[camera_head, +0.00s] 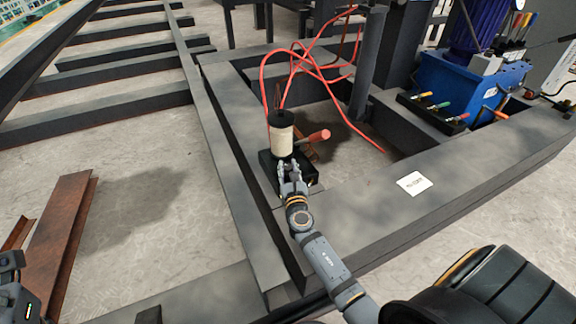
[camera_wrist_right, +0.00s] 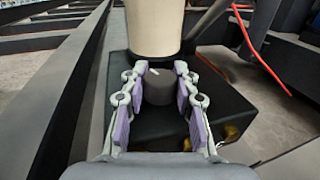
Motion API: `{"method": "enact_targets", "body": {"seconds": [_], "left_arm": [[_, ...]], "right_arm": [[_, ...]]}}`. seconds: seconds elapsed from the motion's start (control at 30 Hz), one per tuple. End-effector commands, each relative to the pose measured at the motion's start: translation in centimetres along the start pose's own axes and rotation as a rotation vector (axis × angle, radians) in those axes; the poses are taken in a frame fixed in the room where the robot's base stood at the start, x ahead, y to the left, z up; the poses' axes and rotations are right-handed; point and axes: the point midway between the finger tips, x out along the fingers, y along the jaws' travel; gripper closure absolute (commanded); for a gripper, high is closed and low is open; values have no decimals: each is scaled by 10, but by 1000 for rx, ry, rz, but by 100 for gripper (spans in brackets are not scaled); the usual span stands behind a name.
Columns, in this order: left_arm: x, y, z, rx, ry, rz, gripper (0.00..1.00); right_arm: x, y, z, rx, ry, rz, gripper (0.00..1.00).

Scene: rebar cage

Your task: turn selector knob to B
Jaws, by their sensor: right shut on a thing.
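The selector knob (camera_wrist_right: 158,88) is a short dark round knob with a small pale mark on its top, in the right wrist view. It sits on the front of a black box (camera_wrist_right: 215,92), below a cream cylinder (camera_wrist_right: 155,25). My right gripper (camera_wrist_right: 160,100) has its purple-padded fingers on either side of the knob and is shut on it. In the head view this gripper (camera_head: 287,172) reaches the box, and the knob is hidden. No position letters can be read. Part of my left gripper (camera_head: 12,275) shows at the left edge, its fingertips not visible.
The cream cylinder with a black cap (camera_head: 281,138) stands on the box, beside an orange-red handle (camera_head: 318,136). Red hoses (camera_head: 300,65) loop behind. A white label card (camera_head: 414,183) lies on the steel beam at right. A blue machine (camera_head: 465,85) stands farther right.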

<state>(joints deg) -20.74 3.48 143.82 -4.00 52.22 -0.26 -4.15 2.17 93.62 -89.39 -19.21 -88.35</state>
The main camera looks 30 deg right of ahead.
Motion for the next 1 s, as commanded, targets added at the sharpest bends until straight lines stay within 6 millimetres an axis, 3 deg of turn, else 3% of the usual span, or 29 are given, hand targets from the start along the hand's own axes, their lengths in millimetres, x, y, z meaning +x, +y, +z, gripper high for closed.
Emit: {"method": "enact_targets", "body": {"seconds": [0.5,1.0], "left_arm": [[-10,2,1,3,-2,5,60],[-11,3,2,4,-3,6,60]], "right_arm": [[0,0,-2,1,1,-324,100],[-1,0,-1,0,2,-382,100]]}}
